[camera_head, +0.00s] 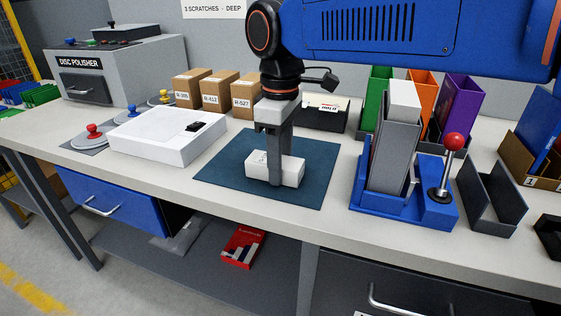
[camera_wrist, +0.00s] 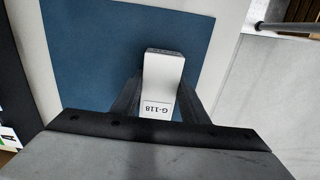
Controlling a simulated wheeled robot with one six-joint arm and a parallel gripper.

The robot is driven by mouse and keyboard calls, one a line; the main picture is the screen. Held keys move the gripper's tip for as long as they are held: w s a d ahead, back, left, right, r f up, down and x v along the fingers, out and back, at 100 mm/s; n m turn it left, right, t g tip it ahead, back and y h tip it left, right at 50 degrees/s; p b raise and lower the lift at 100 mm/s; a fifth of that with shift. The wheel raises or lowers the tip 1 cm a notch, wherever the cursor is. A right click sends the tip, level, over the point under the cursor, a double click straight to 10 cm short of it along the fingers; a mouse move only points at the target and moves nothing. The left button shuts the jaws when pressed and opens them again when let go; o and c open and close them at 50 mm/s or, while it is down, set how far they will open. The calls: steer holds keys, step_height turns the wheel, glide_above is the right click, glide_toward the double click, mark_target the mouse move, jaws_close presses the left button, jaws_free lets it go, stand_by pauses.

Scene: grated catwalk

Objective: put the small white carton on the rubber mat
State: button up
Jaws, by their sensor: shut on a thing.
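The small white carton (camera_head: 290,171) is low over the dark blue rubber mat (camera_head: 225,165) in the head view, lying lengthwise. I cannot tell for sure whether its underside touches the mat. My gripper (camera_head: 275,180) points straight down and is shut on the carton, one finger showing across its near side. In the wrist view the carton (camera_wrist: 161,85) sits between the two fingers of my gripper (camera_wrist: 158,100), with a label reading G-118 facing the camera. The mat (camera_wrist: 90,60) fills the area behind it.
A white box-shaped device (camera_head: 160,140) stands left of the mat. A blue stand with a red-knobbed lever (camera_head: 375,205) is to the right. Brown cartons (camera_head: 217,92) and a black box (camera_head: 322,118) are behind. The mat's front and left parts are clear.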

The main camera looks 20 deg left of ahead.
steer(key=shift+f, duration=0.1)
steer(key=o, duration=1.1)
step_height(320, 180, up, 12)
steer(key=shift+r, duration=0.15)
